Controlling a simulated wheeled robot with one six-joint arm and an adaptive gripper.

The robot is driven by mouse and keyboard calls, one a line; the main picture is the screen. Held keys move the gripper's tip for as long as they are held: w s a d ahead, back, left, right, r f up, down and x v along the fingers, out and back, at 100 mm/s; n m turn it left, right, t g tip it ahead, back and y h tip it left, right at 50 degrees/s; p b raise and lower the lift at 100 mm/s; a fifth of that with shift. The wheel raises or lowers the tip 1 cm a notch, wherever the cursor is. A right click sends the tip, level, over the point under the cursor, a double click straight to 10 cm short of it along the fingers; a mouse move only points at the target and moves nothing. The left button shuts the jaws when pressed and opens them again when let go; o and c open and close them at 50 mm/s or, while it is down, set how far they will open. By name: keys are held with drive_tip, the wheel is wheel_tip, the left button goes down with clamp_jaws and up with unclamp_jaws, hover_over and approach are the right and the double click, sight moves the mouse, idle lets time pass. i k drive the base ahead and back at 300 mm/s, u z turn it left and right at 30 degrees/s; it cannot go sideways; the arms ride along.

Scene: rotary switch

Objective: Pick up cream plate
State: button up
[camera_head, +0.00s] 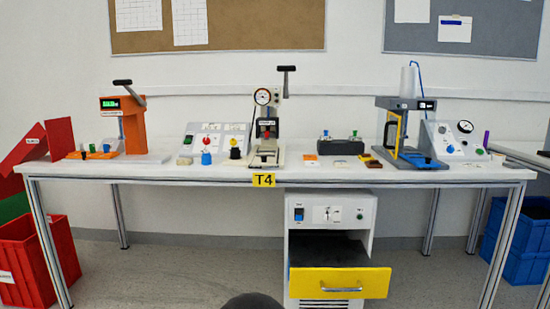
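A small cream-beige flat piece (184,161) lies on the white table, left of the blue knob and in front of the sloped switch panel. It looks like the cream plate, but it is too small to be sure. Another pale flat piece (311,163) lies near the table's front edge, next to an orange piece (310,157). My gripper is not in view. A dark rounded shape at the bottom middle may be part of my own body.
The white table (150,174) holds an orange press (133,125), a gauge press (266,130), a dark block (340,147) and a blue-grey press (405,130). A yellow drawer (340,283) stands open below. Red bins (25,265) and blue bins (525,245) flank the table.

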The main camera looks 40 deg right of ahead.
sight(338, 164)
drive_tip(key=z, duration=0.1)
drive_tip(key=i, duration=1.25)
drive_tip(key=z, duration=1.5)
drive_tip(key=i, duration=0.85)
drive_tip(key=z, duration=0.9)
